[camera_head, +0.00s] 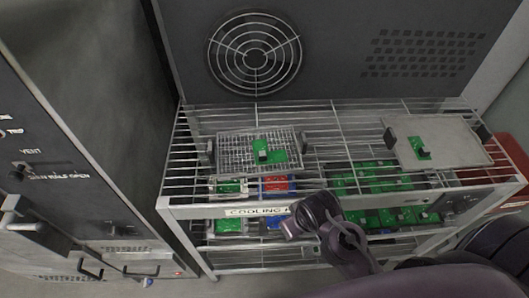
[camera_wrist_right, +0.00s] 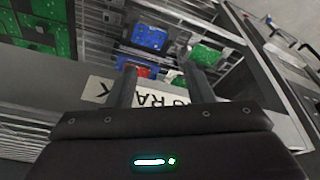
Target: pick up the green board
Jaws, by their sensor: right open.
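One green board (camera_head: 266,152) with a small dark block on it lies on a wire-mesh tray (camera_head: 232,152) on the rack's top, left of centre. Another green board (camera_head: 419,151) lies on a flat grey tray (camera_head: 460,150) at the top right. My right gripper (camera_head: 310,214) is in front of the rack's front edge, below and to the right of the mesh tray. In the right wrist view its two fingers (camera_wrist_right: 160,72) are apart with nothing held between them. Which green board is meant cannot be told. My left gripper is not in view.
The wire rack (camera_head: 335,118) has a labelled front rail (camera_head: 257,210). Lower shelves hold several green boards (camera_head: 375,178), a red one (camera_head: 276,183) and a blue one (camera_wrist_right: 150,38). A grey cabinet (camera_head: 70,110) stands left; a panel with a round fan grille (camera_head: 254,55) stands behind.

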